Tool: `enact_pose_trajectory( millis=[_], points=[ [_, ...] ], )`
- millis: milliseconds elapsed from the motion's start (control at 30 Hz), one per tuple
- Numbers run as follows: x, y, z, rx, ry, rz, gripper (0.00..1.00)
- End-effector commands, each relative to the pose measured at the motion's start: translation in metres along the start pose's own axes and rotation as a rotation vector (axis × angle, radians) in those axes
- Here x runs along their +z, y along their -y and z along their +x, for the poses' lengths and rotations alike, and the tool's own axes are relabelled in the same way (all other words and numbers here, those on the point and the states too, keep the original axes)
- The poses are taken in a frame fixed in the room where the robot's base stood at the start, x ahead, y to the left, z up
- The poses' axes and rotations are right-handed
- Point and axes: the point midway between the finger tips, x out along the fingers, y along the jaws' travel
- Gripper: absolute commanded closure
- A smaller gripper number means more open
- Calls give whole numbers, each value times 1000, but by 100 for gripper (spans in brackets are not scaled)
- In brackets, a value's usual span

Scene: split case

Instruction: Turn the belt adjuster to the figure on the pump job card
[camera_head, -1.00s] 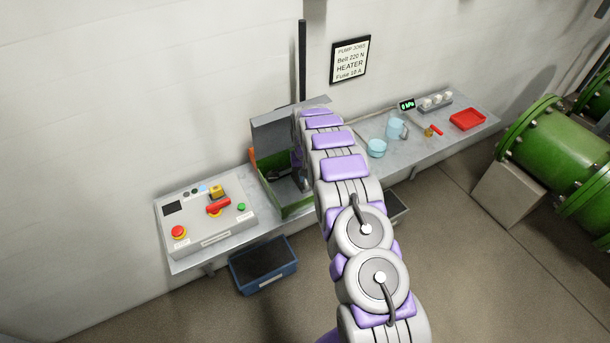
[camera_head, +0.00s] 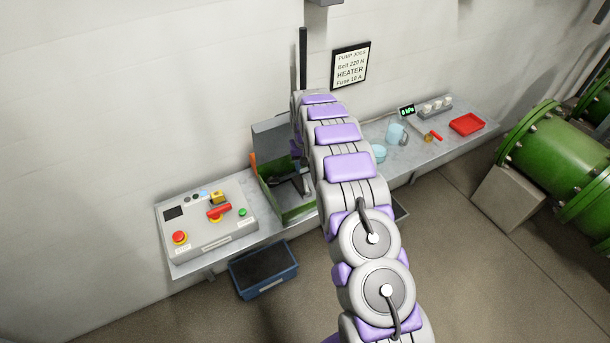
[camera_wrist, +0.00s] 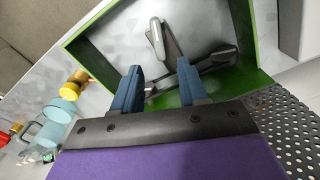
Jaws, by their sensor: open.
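The job card (camera_head: 351,65) hangs on the wall and reads "PUMP JOBS, Belt 220 N, HEATER, Fuse 10 A". I cannot tell which thing is the belt adjuster. A green open case (camera_head: 294,211) stands on the bench, partly behind my arm. In the wrist view its green wall (camera_wrist: 98,33) surrounds grey metal tools, one with a light handle (camera_wrist: 157,40) and one longer dark tool (camera_wrist: 215,61). My gripper (camera_wrist: 160,72) is open over the case, its two blue fingers apart with nothing clearly held between them. The fingers hide part of the tools.
A grey control box (camera_head: 207,226) with a red handle (camera_head: 219,212) stands on the left bench. A blue bin (camera_head: 264,270) is below. Light blue vessels (camera_head: 396,134), a small green-lit display (camera_head: 407,111) and a red tray (camera_head: 467,124) stand on the right.

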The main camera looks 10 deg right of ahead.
Motion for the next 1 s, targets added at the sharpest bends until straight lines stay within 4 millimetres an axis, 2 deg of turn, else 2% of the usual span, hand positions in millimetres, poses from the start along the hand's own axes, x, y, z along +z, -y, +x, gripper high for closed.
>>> enact_pose_trajectory(
  millis=[33,200,400,600,1000],
  points=[
    [-1,0,-14,0,-3,0,57],
    [-2,0,-52,0,-7,0,57],
    [-2,0,-81,0,-2,0,57],
    [-1,0,-94,0,2,0,57],
    [-1,1,-96,0,1,0,57]
  ],
)
